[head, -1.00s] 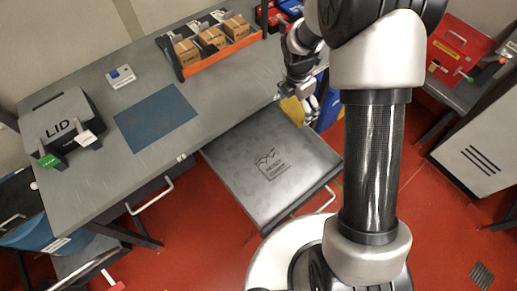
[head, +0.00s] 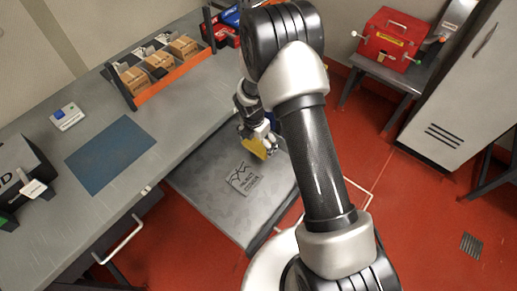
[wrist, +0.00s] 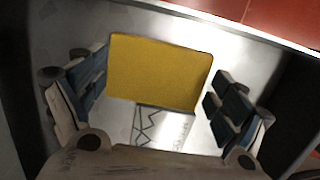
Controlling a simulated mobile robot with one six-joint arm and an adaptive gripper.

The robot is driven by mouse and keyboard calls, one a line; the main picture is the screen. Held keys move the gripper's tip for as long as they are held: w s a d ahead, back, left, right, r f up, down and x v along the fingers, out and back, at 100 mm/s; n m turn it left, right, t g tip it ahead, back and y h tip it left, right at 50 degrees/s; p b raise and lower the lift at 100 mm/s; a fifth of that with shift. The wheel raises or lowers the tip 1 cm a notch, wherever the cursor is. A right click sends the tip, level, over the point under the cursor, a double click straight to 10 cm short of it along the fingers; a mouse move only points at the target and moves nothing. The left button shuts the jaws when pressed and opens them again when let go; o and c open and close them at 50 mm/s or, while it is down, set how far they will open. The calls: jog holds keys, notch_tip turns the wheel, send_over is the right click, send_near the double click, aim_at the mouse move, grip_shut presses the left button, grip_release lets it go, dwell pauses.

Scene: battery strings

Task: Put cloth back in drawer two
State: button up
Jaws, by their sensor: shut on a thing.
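A yellow cloth (head: 258,148) hangs at the tip of my gripper (head: 262,138) in the head view. In the wrist view the cloth (wrist: 160,72) lies flat and upright between the two dark-padded fingers of my gripper (wrist: 160,90). My gripper is shut on it. Below is a pulled-out drawer (head: 215,200) with a bare grey metal floor and a dark printed mark. The cloth is above the back right part of this drawer; its exact height over the floor is hard to tell. No drawer number can be read.
The grey workbench (head: 185,105) with a blue mat (head: 110,155) is left of the open drawer. An orange-edged rack (head: 165,80) of cartons stands at its back. Another drawer handle (head: 122,240) shows at lower left. A red box (head: 390,40) is on a stand at right.

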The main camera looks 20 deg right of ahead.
aim_at(258, 144)
jog(key=shift+f+b, duration=0.6)
jog(key=shift+f, duration=1.3)
jog(key=shift+f, duration=0.1)
jog(key=o, duration=0.7)
jog(key=shift+o, duration=0.2)
